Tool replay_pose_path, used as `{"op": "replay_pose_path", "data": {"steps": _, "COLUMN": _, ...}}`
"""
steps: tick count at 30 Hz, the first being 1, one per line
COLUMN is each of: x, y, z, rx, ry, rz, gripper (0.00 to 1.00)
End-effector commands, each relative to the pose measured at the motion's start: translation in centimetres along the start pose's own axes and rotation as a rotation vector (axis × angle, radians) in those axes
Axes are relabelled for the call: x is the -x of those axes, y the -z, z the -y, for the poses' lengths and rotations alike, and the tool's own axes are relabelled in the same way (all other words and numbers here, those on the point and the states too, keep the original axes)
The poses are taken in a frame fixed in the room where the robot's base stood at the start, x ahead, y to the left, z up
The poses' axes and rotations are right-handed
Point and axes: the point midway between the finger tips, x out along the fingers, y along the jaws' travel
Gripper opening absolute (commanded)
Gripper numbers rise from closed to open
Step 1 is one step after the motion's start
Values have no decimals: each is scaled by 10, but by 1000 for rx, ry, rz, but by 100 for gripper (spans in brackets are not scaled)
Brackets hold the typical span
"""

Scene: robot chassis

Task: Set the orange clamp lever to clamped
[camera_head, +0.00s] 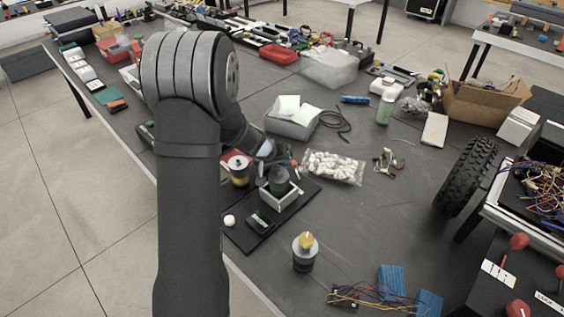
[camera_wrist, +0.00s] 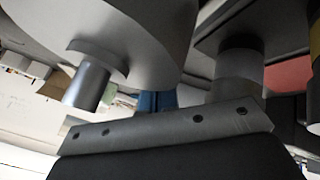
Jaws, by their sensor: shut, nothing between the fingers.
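A small orange tip (camera_head: 295,164) shows beside the end of my arm in the head view; it looks like part of the orange clamp lever, but its set position cannot be told. A dark base board (camera_head: 246,236) lies below it and carries a light grey open-topped fixture (camera_head: 284,199). My gripper (camera_head: 279,181) is shut and empty, low over this fixture; its fingertips are hard to make out. The wrist view shows grey cylindrical parts (camera_wrist: 88,86) very close and a grey bar with screw holes (camera_wrist: 165,126), with no orange lever visible.
A black cylinder with a yellow top (camera_head: 304,254) stands in front of the board.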

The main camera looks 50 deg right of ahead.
Motion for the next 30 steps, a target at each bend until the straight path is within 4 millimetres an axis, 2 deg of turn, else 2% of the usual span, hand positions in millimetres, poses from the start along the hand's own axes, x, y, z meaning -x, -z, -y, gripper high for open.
{"op": "replay_pose_path", "data": {"steps": 6, "x": 8, "y": -15, "z": -26, "rx": -2, "ry": -3, "rz": 3, "gripper": 0}}
{"op": "replay_pose_path", "data": {"steps": 19, "x": 8, "y": -16, "z": -28, "rx": -1, "ry": -2, "rz": 1, "gripper": 0}}
{"op": "replay_pose_path", "data": {"steps": 30, "x": 20, "y": -9, "z": -33, "rx": -1, "ry": -2, "rz": 1, "gripper": 0}}
